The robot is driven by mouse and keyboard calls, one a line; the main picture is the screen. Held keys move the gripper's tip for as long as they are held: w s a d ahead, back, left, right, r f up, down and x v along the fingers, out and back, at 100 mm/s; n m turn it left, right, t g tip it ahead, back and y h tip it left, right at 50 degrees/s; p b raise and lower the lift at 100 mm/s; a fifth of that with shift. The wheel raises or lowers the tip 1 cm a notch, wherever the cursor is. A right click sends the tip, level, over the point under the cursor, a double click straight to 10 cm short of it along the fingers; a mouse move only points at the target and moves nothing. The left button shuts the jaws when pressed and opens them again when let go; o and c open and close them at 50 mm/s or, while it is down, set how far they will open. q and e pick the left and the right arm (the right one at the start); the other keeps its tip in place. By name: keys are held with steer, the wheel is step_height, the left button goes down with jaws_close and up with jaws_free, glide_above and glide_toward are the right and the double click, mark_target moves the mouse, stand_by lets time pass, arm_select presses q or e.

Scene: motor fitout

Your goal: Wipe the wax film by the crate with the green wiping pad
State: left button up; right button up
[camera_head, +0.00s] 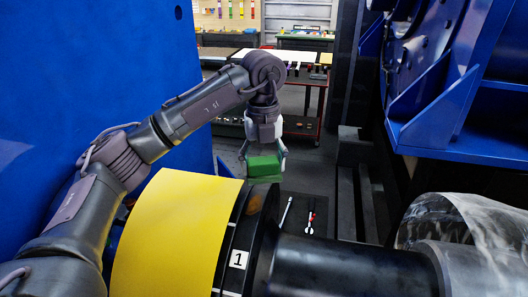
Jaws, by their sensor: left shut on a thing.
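My left gripper (264,155) hangs down in the middle of the view. Its fingers are shut on the green wiping pad (263,168), which is level and up in the air. Below the pad, a dull brownish patch (257,201) shows on the dark rim behind the yellow sheet; I cannot tell whether it is wax film. The pad looks apart from it. I cannot make out a crate for certain. My right gripper is out of view.
The yellow curved sheet (175,235) and a dark shaft (350,265) fill the front. A crumpled clear wrap (470,225) is at right. Blue panels stand left and right. Tools (310,216) lie on a dark surface below. A red-framed cart (300,125) stands behind.

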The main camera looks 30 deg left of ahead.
mark_target(263, 178)
arm_select(q)
steer(key=shift+s+f, duration=0.1)
steer(key=shift+s+d+f+b, duration=0.3)
steer(key=shift+s+f+b, duration=0.2)
steer(key=shift+s+b, duration=0.05)
steer(key=shift+s+d+f+b, duration=0.3)
steer(key=shift+s+f+b, duration=0.15)
steer(key=shift+s+b, duration=0.1)
steer(key=shift+w+a+f+b, duration=0.15)
steer(key=shift+w+f+b, duration=0.15)
steer(key=shift+f, duration=0.25)
steer(key=shift+w+a+f+b, duration=0.15)
steer(key=shift+f+b, duration=0.2)
steer(key=shift+f, duration=0.2)
steer(key=shift+w+f, duration=0.1)
steer(key=shift+f, duration=0.4)
steer(key=shift+d+b, duration=0.1)
steer(key=shift+b, duration=0.2)
steer(key=shift+s+r, duration=0.1)
steer(key=shift+s, duration=0.1)
steer(key=shift+w, duration=0.1)
steer(key=shift+f, duration=0.4)
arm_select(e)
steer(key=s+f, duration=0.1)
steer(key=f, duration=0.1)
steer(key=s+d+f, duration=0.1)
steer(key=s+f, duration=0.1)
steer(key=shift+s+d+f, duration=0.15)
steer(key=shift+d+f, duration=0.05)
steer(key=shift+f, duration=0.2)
